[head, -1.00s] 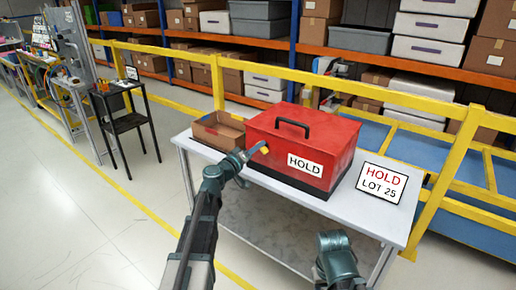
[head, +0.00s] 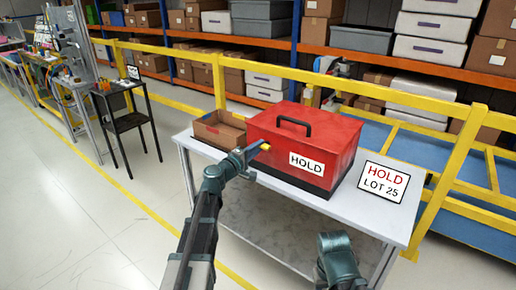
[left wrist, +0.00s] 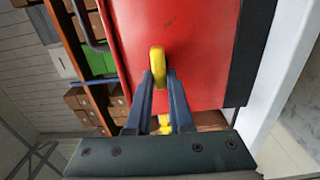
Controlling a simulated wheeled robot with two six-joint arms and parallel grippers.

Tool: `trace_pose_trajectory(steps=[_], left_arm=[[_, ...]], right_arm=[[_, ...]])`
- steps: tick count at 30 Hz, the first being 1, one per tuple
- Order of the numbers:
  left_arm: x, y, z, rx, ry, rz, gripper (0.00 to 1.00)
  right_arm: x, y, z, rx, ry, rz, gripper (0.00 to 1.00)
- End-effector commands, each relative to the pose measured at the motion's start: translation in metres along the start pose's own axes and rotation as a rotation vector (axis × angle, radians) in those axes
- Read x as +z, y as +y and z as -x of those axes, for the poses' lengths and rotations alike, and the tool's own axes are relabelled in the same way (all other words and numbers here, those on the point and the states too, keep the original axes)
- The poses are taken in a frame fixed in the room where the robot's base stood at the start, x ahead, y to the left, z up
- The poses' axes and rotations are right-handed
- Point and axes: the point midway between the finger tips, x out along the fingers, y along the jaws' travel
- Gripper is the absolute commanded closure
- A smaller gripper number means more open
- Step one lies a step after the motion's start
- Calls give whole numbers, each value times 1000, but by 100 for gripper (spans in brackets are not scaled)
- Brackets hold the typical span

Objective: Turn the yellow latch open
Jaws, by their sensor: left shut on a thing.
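A red box (head: 320,150) with a black handle on its lid and a white HOLD label stands on the grey-white table. The yellow latch (head: 265,147) is on its front face near the left end; it also shows in the left wrist view (left wrist: 157,62) against the red surface. My left gripper (head: 256,148) is at the latch, and in the left wrist view its two dark fingers (left wrist: 159,80) are shut on the latch's near end. A part of my right arm shows at the bottom of the head view, but its gripper fingers are not visible.
An open cardboard box (head: 218,131) stands on the table left of the red box. A yellow rail (head: 370,82) runs behind the table. The table front (head: 300,197) is clear.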

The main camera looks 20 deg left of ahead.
Motion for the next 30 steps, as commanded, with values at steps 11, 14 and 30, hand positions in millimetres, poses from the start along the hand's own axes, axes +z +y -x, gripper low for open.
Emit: trace_pose_trajectory(steps=[11, 14, 30], left_arm=[[0, -1, 0, 0, -2, 38, 100], [1, -1, 0, 0, -2, 38, 100], [0, 0, 0, 0, 0, 37, 50]], right_arm=[[0, 0, -1, 0, 0, 0, 50], [0, 0, -1, 0, 0, 0, 50], [0, 0, 0, 0, 0, 0, 50]])
